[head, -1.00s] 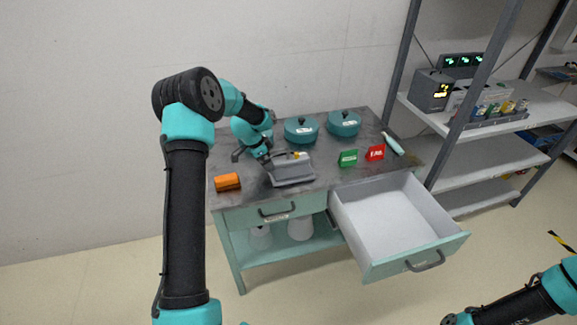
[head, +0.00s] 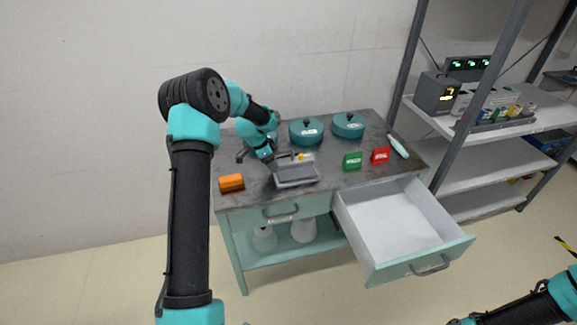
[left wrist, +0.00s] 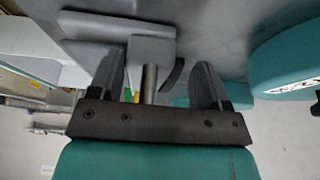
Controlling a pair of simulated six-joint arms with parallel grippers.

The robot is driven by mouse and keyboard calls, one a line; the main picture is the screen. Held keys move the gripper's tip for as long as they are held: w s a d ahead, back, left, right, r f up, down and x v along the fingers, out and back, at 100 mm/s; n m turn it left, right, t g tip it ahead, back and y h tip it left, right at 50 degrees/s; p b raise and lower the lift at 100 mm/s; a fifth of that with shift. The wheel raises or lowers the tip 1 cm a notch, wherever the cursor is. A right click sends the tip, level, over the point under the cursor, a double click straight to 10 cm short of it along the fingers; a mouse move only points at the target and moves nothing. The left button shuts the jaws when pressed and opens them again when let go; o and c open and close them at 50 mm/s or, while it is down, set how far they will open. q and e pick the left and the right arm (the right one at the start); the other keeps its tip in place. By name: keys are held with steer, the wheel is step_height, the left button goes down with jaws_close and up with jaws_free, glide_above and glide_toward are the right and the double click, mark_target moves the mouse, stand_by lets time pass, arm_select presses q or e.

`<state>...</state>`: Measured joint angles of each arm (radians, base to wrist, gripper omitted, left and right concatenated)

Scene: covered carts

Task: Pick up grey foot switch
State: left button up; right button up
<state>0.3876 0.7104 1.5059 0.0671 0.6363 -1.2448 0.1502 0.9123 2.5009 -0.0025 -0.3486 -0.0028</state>
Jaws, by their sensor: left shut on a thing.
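The grey foot switch (head: 297,172) is on the dark worktop of the teal cabinet, near its front edge in the head view. My left gripper (head: 272,155) reaches down at its back left side and is shut on it. In the left wrist view the grey body of the foot switch (left wrist: 105,28) shows at the top, and a grey part of it extends between the two fingers of my left gripper (left wrist: 158,85). The exact contact of the fingers is hard to see. At the lower right only links of my right arm show; its gripper is out of view.
An orange block (head: 231,183) lies left of the foot switch. Two teal pots (head: 306,131) stand behind. A green sign (head: 352,161), a red sign (head: 380,155) and a pale bottle (head: 398,146) are to the right. An open, empty drawer (head: 395,225) juts forward below.

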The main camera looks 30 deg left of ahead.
arm_select(q)
steer(key=shift+r, duration=0.15)
steer(key=shift+r, duration=1.5)
steer(key=s+d+r, duration=0.1)
steer(key=s+d, duration=0.9)
steer(key=s, duration=0.2)
steer(key=shift+s+r, duration=0.3)
steer(key=shift+r, duration=0.05)
steer(key=shift+a+f, duration=0.1)
steer(key=shift+f, duration=0.1)
steer(key=shift+f, duration=2.3)
steer(key=shift+f, duration=0.15)
